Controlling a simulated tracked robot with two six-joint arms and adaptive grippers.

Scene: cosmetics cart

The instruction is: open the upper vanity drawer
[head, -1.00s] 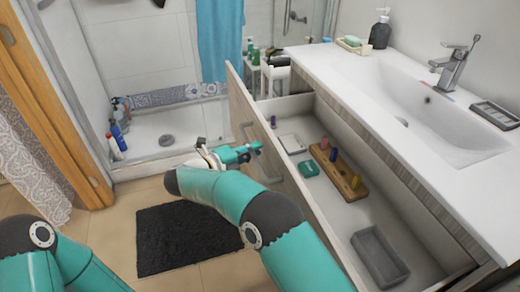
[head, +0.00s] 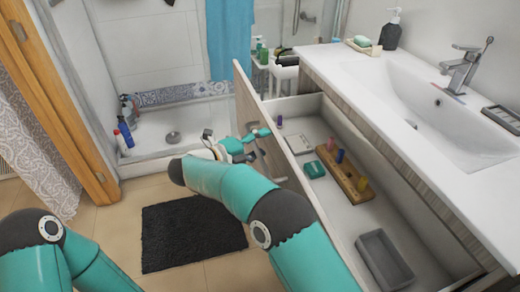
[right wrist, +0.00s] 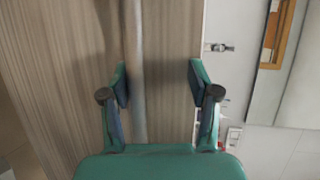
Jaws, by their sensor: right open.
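The upper vanity drawer (head: 350,215) stands pulled far out from under the sink counter in the head view, its inside showing. Its wood-grain front also fills the left of the right wrist view (right wrist: 60,70). My right gripper (head: 262,139) is open at the outer face of the drawer front. In the right wrist view, the grey handle bar (right wrist: 138,60) runs between the open fingers (right wrist: 160,85), nearer the left finger. I cannot tell whether a finger touches it. My left arm shows at the lower left of the head view, but its gripper is out of view.
In the drawer lie a wooden holder (head: 345,178) with coloured pieces, a green item (head: 314,169), a pale flat box (head: 299,144) and a grey tray (head: 384,259). A white sink counter (head: 335,67) overhangs it. A dark mat (head: 193,235) lies on the floor.

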